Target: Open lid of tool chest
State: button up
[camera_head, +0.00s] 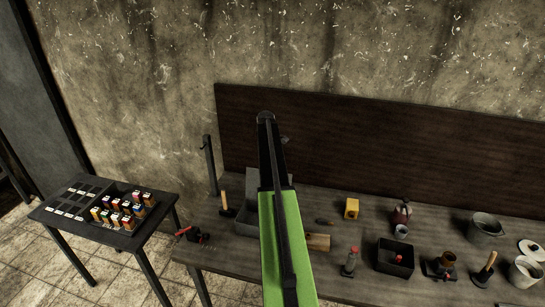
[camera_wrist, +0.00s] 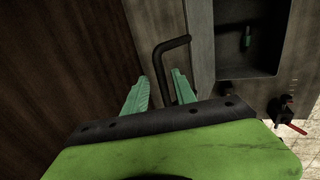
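The grey tool chest (camera_head: 245,224) stands at the left of the workbench, partly hidden behind my green arm. The head view does not show the fingers.
The workbench (camera_head: 340,283) has a brown backboard (camera_head: 370,150). A hammer (camera_head: 225,205) and red-handled vise (camera_head: 190,235) stand left of the chest. A black box (camera_head: 393,262), bottle (camera_head: 350,263) and several pots lie right. A small table (camera_head: 70,215) with several coloured pieces stands left.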

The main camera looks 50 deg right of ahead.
jog(key=p+v, duration=0.5)
jog(key=v, duration=0.1)
jog(key=shift+r+p, duration=0.3)
jog(key=shift+r, duration=0.05)
jog(key=shift+s+a, duration=0.1)
